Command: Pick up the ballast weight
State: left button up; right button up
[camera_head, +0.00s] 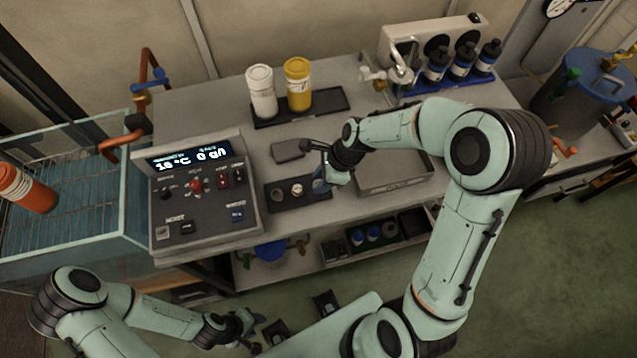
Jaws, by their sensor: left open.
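Small round metal pieces (297,189) sit in a dark tray (315,194) on the bench, right of the control box. I cannot tell for sure which of them is the ballast weight. My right gripper (314,165) is just above and right of this tray. Its fingers look spread, with nothing visible between them, and the hand hides the tray's right end. My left gripper (256,332) is open and empty, low in front of the bench, apart from everything on it.
A control box (205,190) with a lit display and a glass tank (95,240) stand at the left. White (261,92) and yellow (298,85) bottles stand on a dark mat behind. A shallow metal tray (395,183) lies under my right arm. Blue-based dark bottles (462,62) stand back right.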

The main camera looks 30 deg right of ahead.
jog(key=c, duration=0.4)
jog(key=shift+r, duration=0.1)
jog(key=shift+c, duration=0.2)
